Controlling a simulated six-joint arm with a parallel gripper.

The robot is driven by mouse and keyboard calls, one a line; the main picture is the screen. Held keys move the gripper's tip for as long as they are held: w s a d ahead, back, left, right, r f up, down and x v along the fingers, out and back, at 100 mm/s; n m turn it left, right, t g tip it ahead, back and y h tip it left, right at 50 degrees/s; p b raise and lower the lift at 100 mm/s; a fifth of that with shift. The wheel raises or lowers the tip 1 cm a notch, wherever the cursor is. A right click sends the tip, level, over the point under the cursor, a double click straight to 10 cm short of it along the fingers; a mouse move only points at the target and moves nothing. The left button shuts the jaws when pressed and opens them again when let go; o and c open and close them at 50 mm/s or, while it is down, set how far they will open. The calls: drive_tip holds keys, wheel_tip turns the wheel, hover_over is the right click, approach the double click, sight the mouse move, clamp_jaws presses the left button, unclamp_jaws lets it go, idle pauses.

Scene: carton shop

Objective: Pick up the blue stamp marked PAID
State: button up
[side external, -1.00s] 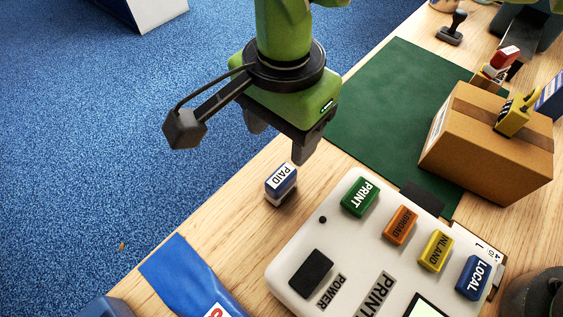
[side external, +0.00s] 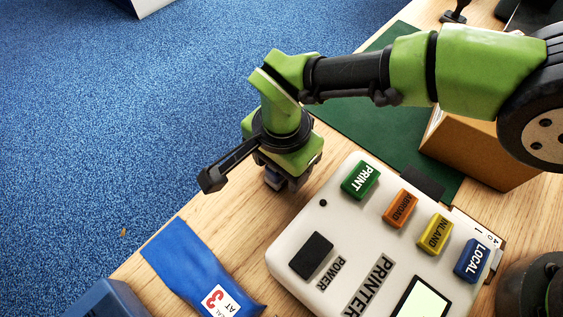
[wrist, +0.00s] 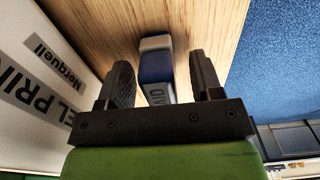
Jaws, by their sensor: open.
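The blue stamp marked PAID (wrist: 155,66) stands on the wooden table, seen in the wrist view between the two fingers of my gripper (wrist: 160,84). The fingers are open, one on each side of the stamp, with a visible gap on both sides. Part of its label is hidden by the gripper body.
The white printer panel (side external: 290,268) with green PRINT (side external: 360,180), orange, yellow and blue LOCAL (side external: 472,260) buttons lies close to the right. A blue pouch (side external: 190,268) lies in front. A carton (side external: 470,158) and green mat (side external: 345,125) are behind. The table edge is near on the left.

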drive_tip(key=c, duration=1)
